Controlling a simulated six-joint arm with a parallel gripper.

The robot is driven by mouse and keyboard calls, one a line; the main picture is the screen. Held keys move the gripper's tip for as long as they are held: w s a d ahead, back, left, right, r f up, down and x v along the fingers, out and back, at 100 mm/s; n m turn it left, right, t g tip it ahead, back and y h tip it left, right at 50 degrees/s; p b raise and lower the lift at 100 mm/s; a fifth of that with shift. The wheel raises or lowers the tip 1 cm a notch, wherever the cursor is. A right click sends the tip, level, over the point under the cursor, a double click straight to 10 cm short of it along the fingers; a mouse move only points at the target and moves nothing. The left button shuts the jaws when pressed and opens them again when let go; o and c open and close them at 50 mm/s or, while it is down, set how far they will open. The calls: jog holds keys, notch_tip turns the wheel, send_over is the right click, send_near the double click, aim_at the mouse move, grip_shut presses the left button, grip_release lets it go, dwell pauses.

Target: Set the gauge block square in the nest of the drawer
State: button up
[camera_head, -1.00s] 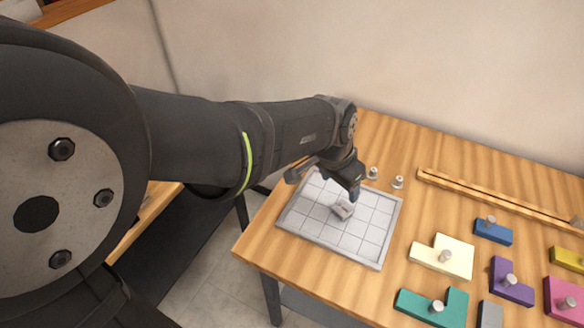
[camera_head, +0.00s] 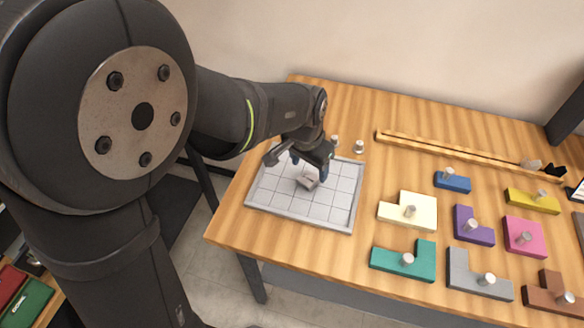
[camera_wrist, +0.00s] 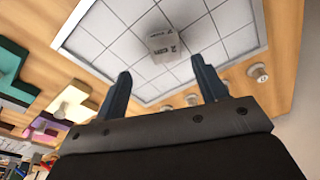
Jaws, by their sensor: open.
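A small grey block (camera_head: 307,181) with dark lettering lies on a light grey gridded tray (camera_head: 345,224), turned at an angle to the grid lines. In the wrist view the block (camera_wrist: 167,47) reads something like "2 cm" and sits beyond the fingertips. My gripper (camera_head: 309,167) is over the tray, close to the block. In the wrist view its two blue fingers (camera_wrist: 159,68) are spread, with nothing between the tips. The block appears apart from the fingers. I see no drawer or nest.
To the right lie several coloured knobbed pieces, including a cream one (camera_head: 408,211) and a teal one (camera_head: 404,261). A long wooden rail (camera_head: 450,151) runs along the back.

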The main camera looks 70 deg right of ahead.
aim_at(308, 178)
jog(key=shift+w+d+f, duration=0.1)
jog(key=shift+d+f, duration=0.1)
jog(key=shift+f, duration=0.8)
jog(key=shift+d+f, duration=0.2)
jog(key=shift+f, duration=0.75)
jog(key=shift+w+d+f, duration=0.1)
jog(key=shift+d+f, duration=0.1)
jog(key=shift+f, duration=0.8)
jog(key=c, duration=1.2)
jog(key=shift+r, duration=0.1)
jog(key=r, duration=0.4)
jog(key=shift+s+r, duration=0.2)
jog(key=s+a+r, duration=0.6)
jog(key=s+a, duration=0.1)
jog(key=s, duration=0.2)
jog(key=shift+r, duration=0.2)
